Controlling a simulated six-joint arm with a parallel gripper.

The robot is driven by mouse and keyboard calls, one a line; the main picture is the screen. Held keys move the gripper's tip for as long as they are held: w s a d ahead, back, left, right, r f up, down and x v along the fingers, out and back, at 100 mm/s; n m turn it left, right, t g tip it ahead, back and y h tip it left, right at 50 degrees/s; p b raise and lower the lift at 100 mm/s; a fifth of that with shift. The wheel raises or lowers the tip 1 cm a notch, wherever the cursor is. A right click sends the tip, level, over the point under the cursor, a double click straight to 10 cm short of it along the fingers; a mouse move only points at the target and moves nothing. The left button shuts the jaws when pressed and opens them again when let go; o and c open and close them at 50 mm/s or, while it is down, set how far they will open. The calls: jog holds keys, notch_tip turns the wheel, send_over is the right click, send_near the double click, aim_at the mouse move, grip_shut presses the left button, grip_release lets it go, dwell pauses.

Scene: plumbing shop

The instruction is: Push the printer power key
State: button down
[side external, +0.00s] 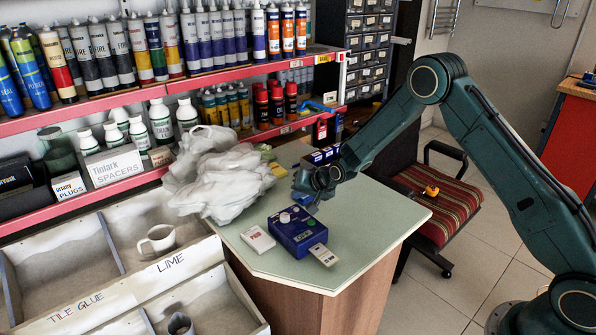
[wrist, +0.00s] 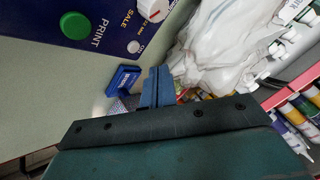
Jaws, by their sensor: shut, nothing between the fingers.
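The printer (side external: 296,232) is a blue box on the green-grey counter, with a white knob on top. In the wrist view its blue panel (wrist: 110,22) fills the upper left. A small round white key (wrist: 133,47) marked ON sits near the panel's edge, beside the knob (wrist: 152,8) and the big green PRINT button (wrist: 75,25). My gripper (side external: 302,199) is shut and empty, just behind and above the printer. In the wrist view its blue fingers (wrist: 155,88) are closed together, apart from the ON key. The ON key is too small to pick out in the side view.
A crumpled white plastic bag (side external: 222,178) lies left of the printer. A white-and-red card (side external: 257,239) and a pale slip (side external: 324,255) lie by it. Small blue boxes (side external: 320,156) stand behind my gripper. The counter's front right (side external: 365,225) is clear.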

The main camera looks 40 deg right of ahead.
jog(key=shift+r, duration=1.75)
jog(key=s+a+r+n+g, duration=0.15)
jog(key=s+r+n, duration=0.25)
jog(key=s+r, duration=1.65)
jog(key=s+r+n+g, duration=0.1)
jog(key=s+n, duration=0.1)
jog(key=s, duration=1)
jog(key=s+r+n+g+h, duration=0.1)
jog(key=s+r, duration=0.1)
jog(key=s, duration=1)
jog(key=shift+s+r+n, duration=0.2)
jog(key=shift+r+n, duration=0.1)
jog(key=shift+n, duration=0.1)
jog(key=shift+d, duration=0.1)
